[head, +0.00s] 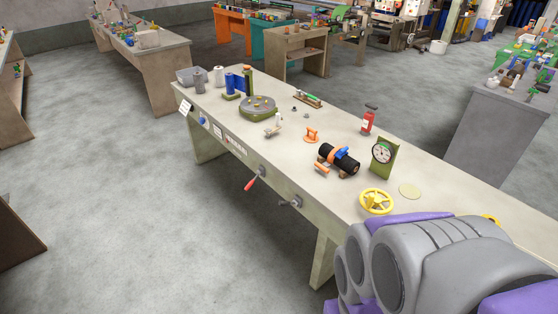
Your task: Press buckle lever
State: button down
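A black cylinder (335,159) with an orange band lies on its side on the long workbench. A blue part (347,154) sits on its upper side, perhaps the buckle lever; it is too small to tell whether it is raised or pressed. A short orange piece (321,169) lies at the cylinder's front left. My grey and purple arm fills the lower right and hides part of the bench's near end. My gripper is not in view.
Around the cylinder stand a green-backed dial gauge (385,153), a small red extinguisher (368,119), an orange bracket (311,135) and a yellow handwheel (376,201). A red-handled lever (254,181) juts from the bench's front (224,151). Grey floor left of the bench is clear.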

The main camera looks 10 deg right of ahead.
aim_at(288, 203)
jog(key=i+j, duration=0.1)
jog(key=i, duration=0.35)
jog(key=i+j, duration=0.1)
jog(key=i, duration=0.3)
jog(key=l+z, duration=0.05)
